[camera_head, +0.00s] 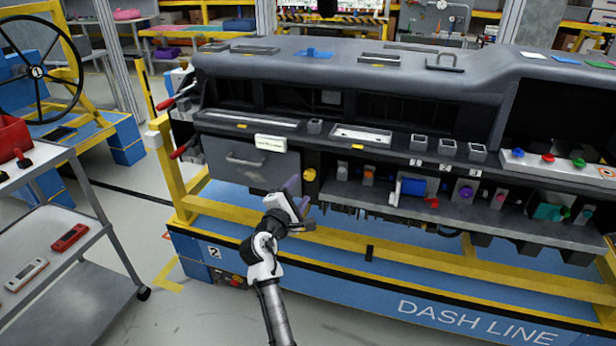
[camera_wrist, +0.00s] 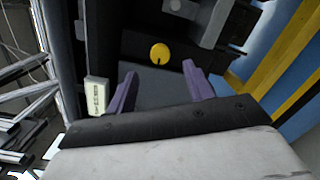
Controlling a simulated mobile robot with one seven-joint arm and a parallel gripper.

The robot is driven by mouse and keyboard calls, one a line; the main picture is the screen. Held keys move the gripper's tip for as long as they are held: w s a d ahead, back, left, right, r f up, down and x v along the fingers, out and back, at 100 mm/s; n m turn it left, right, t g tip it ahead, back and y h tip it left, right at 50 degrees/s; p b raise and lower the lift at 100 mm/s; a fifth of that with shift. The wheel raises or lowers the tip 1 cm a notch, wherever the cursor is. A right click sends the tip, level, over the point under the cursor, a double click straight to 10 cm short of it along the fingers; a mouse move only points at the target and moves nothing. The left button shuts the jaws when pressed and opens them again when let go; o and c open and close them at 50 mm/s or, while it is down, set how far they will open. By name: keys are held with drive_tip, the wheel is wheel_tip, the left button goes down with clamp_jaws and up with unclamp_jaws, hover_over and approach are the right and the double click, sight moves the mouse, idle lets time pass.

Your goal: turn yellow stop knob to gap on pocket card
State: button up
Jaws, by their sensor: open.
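The yellow knob (camera_head: 310,174) sits on the dark front of the dashboard, right of the grey handled panel. In the wrist view the round yellow knob (camera_wrist: 159,53) shows ahead of the finger gap, with a small dark mark near its lower edge. My gripper (camera_head: 298,196) is open, with purple fingers, just below and left of the knob in the head view. In the wrist view my gripper (camera_wrist: 160,75) has nothing between its fingers.
The grey panel (camera_head: 245,160) with a handle is left of the knob. A lower shelf (camera_head: 400,205) with several coloured controls runs to the right. A yellow rail (camera_head: 350,245) crosses below the dashboard. A grey cart (camera_head: 75,265) stands at the left.

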sight(309, 177)
drive_tip(key=x, duration=0.7)
drive_tip(key=shift+p, duration=0.4)
drive_tip(key=c, duration=1)
drive_tip(key=shift+o, duration=0.2)
drive_tip(key=m+b, duration=0.3)
drive_tip(key=m, duration=0.2)
drive_tip(key=shift+f, duration=0.2)
drive_tip(key=m+y+b, duration=0.1)
drive_tip(key=m+b, duration=0.2)
drive_tip(key=m, duration=0.3)
drive_tip(key=shift+r+b, duration=0.1)
drive_tip(key=shift+b, duration=0.25)
drive_tip(key=shift+m, duration=0.3)
